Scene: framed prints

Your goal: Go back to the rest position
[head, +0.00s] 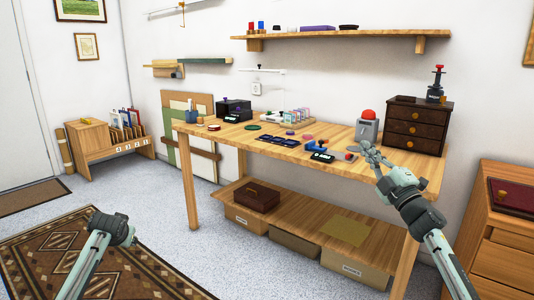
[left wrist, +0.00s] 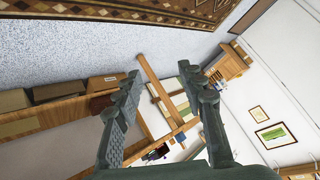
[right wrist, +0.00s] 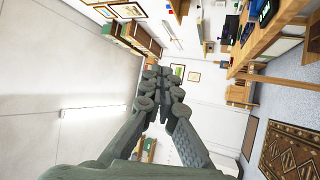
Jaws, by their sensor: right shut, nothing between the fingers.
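My right gripper (head: 369,152) is raised in front of the right part of the wooden workbench (head: 345,168), close to a grey device with a red dome (head: 367,125) in the picture. In the right wrist view, my right gripper (right wrist: 164,72) has its fingers together with nothing between them. My left gripper is open and empty in the left wrist view (left wrist: 160,78), its fingers wide apart. In the head view the left arm's end (head: 113,228) hangs low over the patterned rug (head: 70,258), away from the bench; its fingers are hard to make out there.
The bench holds small coloured parts, a black box (head: 234,108) and a dark drawer cabinet (head: 417,125). A lower shelf (head: 300,222) carries a brown case (head: 257,197). A wooden dresser (head: 495,235) stands at right. The floor (head: 160,200) left of the bench is clear.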

